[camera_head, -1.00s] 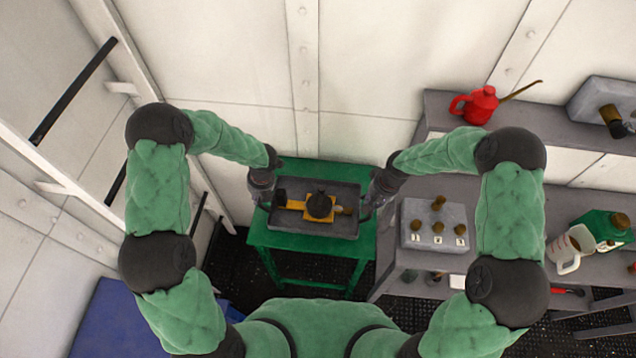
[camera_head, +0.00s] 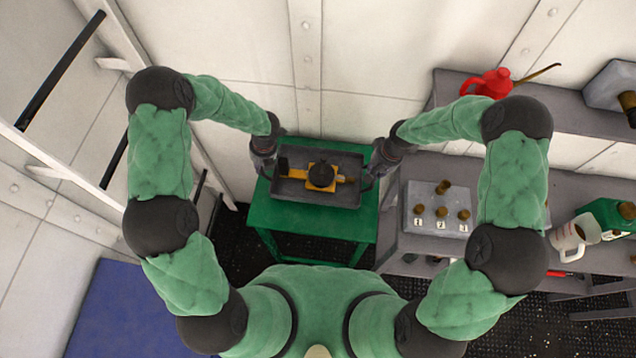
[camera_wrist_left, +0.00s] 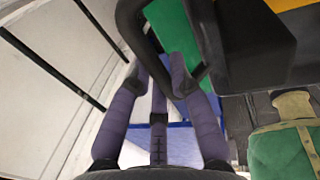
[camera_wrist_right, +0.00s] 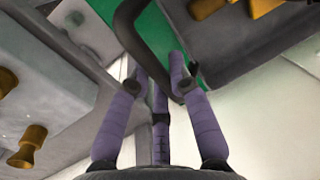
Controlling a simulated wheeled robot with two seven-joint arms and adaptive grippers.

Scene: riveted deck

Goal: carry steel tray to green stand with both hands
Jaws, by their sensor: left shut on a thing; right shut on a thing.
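My left gripper (camera_head: 267,170) is shut on the tray's left handle, a dark loop that shows in the left wrist view (camera_wrist_left: 133,35). My right gripper (camera_head: 373,177) is shut on the right handle, which shows in the right wrist view (camera_wrist_right: 128,35). The tray looks roughly level.
A red oil can (camera_head: 490,84) stands on the shelf behind. White railings are on the left, above a blue mat (camera_head: 125,310).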

